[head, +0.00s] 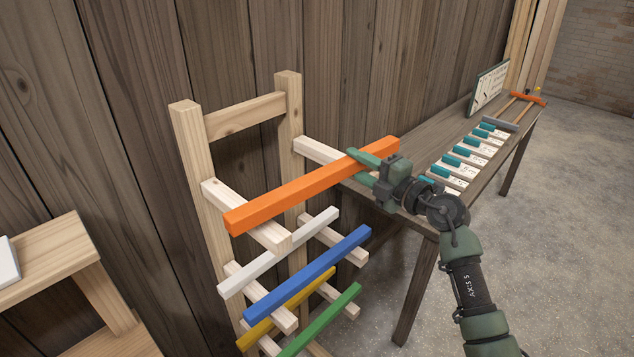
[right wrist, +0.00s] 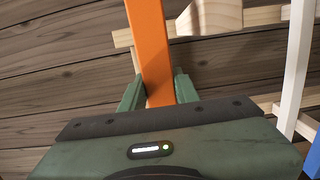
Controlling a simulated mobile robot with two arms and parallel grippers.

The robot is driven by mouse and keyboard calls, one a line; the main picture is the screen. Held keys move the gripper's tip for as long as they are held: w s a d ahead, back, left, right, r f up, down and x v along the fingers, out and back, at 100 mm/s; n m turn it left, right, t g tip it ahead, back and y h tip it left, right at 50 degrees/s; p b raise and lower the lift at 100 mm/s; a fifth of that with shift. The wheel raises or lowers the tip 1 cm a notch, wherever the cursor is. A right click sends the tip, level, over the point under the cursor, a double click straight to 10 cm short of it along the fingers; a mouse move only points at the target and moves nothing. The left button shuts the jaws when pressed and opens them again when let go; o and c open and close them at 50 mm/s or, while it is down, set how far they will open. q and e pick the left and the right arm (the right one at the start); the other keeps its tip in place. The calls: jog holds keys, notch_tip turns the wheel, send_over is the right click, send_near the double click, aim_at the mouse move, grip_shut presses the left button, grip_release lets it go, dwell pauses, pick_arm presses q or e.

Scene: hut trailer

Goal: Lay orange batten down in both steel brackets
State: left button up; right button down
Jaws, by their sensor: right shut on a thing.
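The long orange batten (head: 300,190) crosses over the two top arms of a wooden rack (head: 190,140). I cannot tell whether it rests on them or is just above. My right gripper (head: 368,164) is shut on the batten near its right end. In the right wrist view the batten (right wrist: 150,45) runs up and away between the green fingers of this gripper (right wrist: 158,92). No steel brackets can be made out in either view. My left gripper is not in view.
Below, the rack holds white (head: 270,258), blue (head: 310,272), yellow (head: 285,312) and green (head: 325,318) battens. A workbench (head: 425,130) along the wall carries teal-and-white pieces (head: 465,158) and an orange-and-wood frame (head: 515,108). A wooden shelf (head: 45,255) stands at left. Floor at right is clear.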

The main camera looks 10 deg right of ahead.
jog(key=shift+p+v, duration=1.1)
jog(key=shift+v, duration=2.05)
jog(key=v, duration=0.5)
jog(key=shift+s+d+r+p, duration=0.1)
jog(key=shift+s+p, duration=0.05)
jog(key=shift+p, duration=0.15)
